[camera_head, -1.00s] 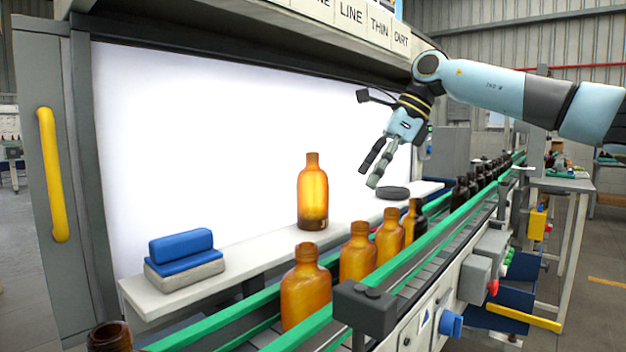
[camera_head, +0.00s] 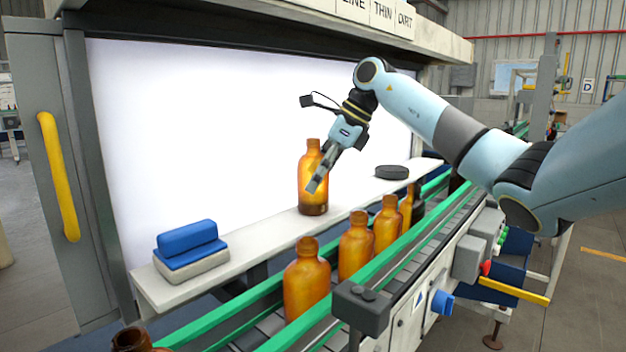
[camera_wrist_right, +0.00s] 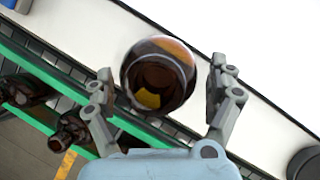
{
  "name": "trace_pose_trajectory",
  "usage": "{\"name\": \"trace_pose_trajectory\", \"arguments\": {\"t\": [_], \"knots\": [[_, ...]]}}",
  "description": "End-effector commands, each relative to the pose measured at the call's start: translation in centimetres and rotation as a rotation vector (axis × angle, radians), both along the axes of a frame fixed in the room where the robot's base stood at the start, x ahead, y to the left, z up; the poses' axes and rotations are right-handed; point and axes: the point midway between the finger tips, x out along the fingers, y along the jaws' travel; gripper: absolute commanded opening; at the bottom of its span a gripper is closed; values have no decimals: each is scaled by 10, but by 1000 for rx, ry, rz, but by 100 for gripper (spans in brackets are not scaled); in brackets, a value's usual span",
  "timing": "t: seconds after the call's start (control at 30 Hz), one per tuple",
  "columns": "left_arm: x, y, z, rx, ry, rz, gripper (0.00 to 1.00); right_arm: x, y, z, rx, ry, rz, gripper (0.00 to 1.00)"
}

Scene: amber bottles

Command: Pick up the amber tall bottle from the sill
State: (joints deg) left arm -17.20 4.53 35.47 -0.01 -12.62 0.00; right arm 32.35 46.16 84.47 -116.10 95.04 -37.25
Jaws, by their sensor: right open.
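The amber tall bottle (camera_head: 312,202) stands upright on the white sill in front of the bright panel. In the right wrist view its round amber form (camera_wrist_right: 158,78) shows between my spread fingers, with a gap on each side. My right gripper (camera_head: 318,182) is open and comes down from the upper right, its fingers overlapping the bottle's body in the head view. I cannot tell how deep the bottle lies between the fingers. My left gripper is not in view.
Several amber bottles (camera_head: 307,285) stand on the conveyor with green rails (camera_head: 235,308) in front of the sill (camera_head: 240,255). Blue and grey blocks (camera_head: 188,250) lie at the sill's left, a dark round disc (camera_head: 392,172) at its right. A dark box (camera_head: 361,306) sits on the near rail.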

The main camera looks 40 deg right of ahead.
Motion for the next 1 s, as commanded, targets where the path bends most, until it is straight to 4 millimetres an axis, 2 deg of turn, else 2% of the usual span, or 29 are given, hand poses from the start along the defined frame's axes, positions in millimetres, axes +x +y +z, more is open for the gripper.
{"name": "trace_pose_trajectory", "arguments": {"t": [0.1, 0.3, 0.8, 1.0], "knots": [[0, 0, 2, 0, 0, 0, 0, 3, 3, -7, -1, 0, 1, 90], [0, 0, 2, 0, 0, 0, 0, 3, 2, -8, -2, 0, 0, 90], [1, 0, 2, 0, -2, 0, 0, 3, 2, -7, -2, 0, 0, 24], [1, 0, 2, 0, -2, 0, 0, 3, 2, -7, -1, -1, 0, 22]]}}
